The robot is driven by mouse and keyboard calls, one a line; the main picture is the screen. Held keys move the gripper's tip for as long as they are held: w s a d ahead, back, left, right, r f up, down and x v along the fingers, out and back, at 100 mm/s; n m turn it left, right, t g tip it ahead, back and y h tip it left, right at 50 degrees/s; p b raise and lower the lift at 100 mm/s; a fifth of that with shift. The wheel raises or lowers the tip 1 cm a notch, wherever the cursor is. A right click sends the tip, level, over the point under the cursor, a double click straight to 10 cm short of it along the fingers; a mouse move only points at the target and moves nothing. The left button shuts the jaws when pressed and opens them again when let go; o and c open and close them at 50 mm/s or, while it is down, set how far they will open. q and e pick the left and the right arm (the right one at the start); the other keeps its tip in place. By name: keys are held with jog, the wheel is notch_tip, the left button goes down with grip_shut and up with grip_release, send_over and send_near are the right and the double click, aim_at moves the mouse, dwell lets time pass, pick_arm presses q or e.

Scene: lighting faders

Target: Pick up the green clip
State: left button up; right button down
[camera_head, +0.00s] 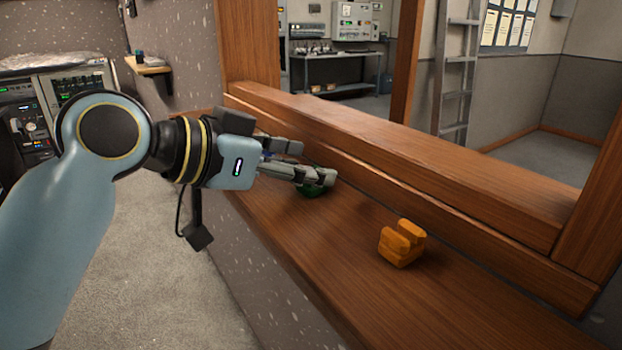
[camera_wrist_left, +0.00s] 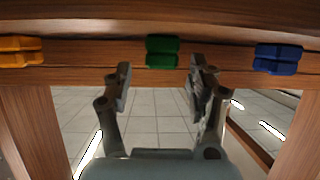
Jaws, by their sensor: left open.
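The green clip (camera_head: 311,190) sits on the wooden ledge in the head view, partly hidden by the fingers of my left gripper (camera_head: 318,175). In the left wrist view the green clip (camera_wrist_left: 162,51) lies just beyond the open fingertips, roughly centred between them. My left gripper (camera_wrist_left: 161,80) is open, with nothing between its fingers. I cannot tell whether a finger touches the clip. My right gripper is not in view.
An orange clip (camera_head: 402,243) stands nearer on the wooden ledge (camera_head: 345,265). A blue clip (camera_wrist_left: 278,58) lies on the other side of the green one. A raised wooden sill (camera_head: 430,175) runs along the ledge's back. Bare ledge separates the clips.

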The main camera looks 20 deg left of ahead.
pick_arm(q)
jog(key=x, duration=0.3)
jog(key=shift+w+d+f, duration=0.1)
jog(key=shift+w+f, duration=0.05)
jog(key=shift+w, duration=0.05)
jog(key=shift+c, duration=0.4)
jog(key=c, duration=1)
